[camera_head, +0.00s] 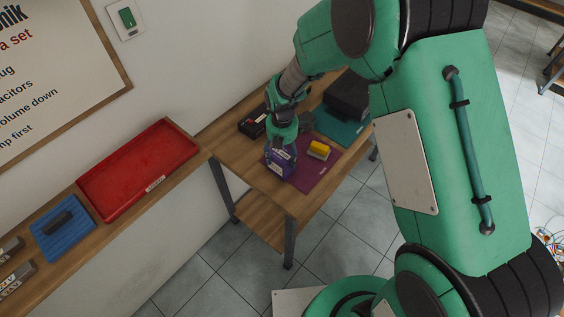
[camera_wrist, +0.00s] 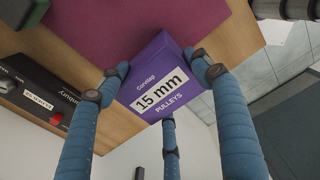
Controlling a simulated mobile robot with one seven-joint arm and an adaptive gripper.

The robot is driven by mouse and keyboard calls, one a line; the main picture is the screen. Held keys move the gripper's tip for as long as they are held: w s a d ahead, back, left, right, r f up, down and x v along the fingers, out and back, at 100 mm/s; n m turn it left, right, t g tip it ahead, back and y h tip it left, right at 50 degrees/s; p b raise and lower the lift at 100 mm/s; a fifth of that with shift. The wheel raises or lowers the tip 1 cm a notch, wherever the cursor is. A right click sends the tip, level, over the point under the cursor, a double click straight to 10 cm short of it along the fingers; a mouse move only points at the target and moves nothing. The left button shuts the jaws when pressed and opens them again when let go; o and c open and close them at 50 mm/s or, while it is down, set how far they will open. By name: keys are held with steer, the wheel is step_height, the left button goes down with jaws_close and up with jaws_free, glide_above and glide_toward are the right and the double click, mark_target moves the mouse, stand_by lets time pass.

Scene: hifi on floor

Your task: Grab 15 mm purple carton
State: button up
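The purple carton (camera_wrist: 163,85) has a white label reading "15 mm" and "PULLEYS". In the head view the carton (camera_head: 279,164) is at the left edge of a dark magenta mat (camera_head: 305,176) on the wooden table. My gripper (camera_wrist: 158,72) has its blue fingers around the carton, one at each side and one at the lower edge in the wrist view. The side fingertips appear to touch it. In the head view my gripper (camera_head: 281,143) is right over the carton and hides its upper part. Whether the carton is resting or lifted is unclear.
A yellow block (camera_head: 319,149) lies on the magenta mat, right of the carton. A black device (camera_head: 252,125) stands behind, by the wall. A dark box (camera_head: 347,95) stands on a teal mat (camera_head: 335,128). A red tray (camera_head: 139,168) is on the left bench.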

steer(key=shift+c, duration=1)
steer(key=shift+r, duration=0.1)
steer(key=shift+r, duration=0.5)
step_height(320, 180, up, 2)
steer(key=shift+w+r, duration=0.1)
steer(key=s+d, duration=0.2)
steer(key=s, duration=0.5)
steer(key=s+d+r, duration=0.1)
steer(key=s+d, duration=0.1)
steer(key=s, duration=0.6)
steer(key=shift+s+r+b, duration=0.3)
